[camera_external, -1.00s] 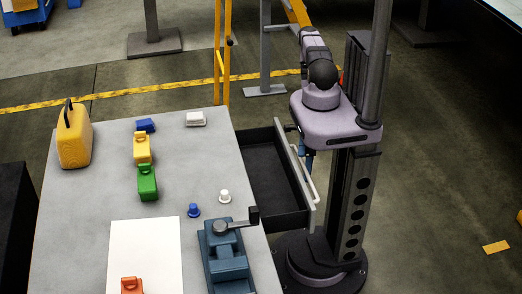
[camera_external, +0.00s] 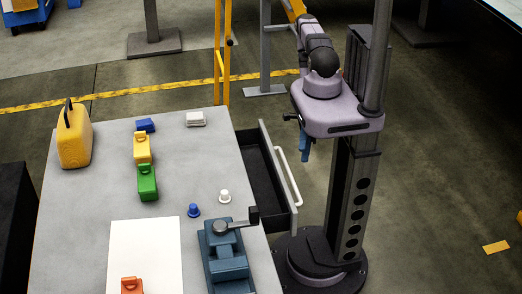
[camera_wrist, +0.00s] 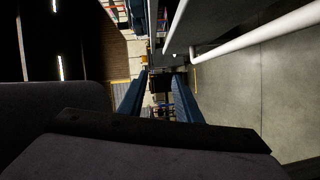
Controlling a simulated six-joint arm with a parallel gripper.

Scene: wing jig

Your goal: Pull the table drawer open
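The table drawer (camera_external: 262,183) is partly open on the right side of the table, its dark inside showing. Its grey front panel (camera_external: 278,172) carries a pale bar handle (camera_external: 288,176). In the wrist view, the handle (camera_wrist: 265,38) crosses the upper right beside the drawer front (camera_wrist: 215,18). My gripper (camera_external: 304,151) hangs just right of the handle's far end in the external view. In the wrist view its two blue fingers (camera_wrist: 158,100) are apart with nothing held between them. The handle lies outside the fingers; contact cannot be told.
The table top (camera_external: 100,190) holds a yellow canister (camera_external: 74,138), several small coloured objects, a white sheet (camera_external: 145,250) and a blue vise (camera_external: 225,255) near the drawer edge. A yellow ladder frame (camera_external: 222,60) stands behind.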

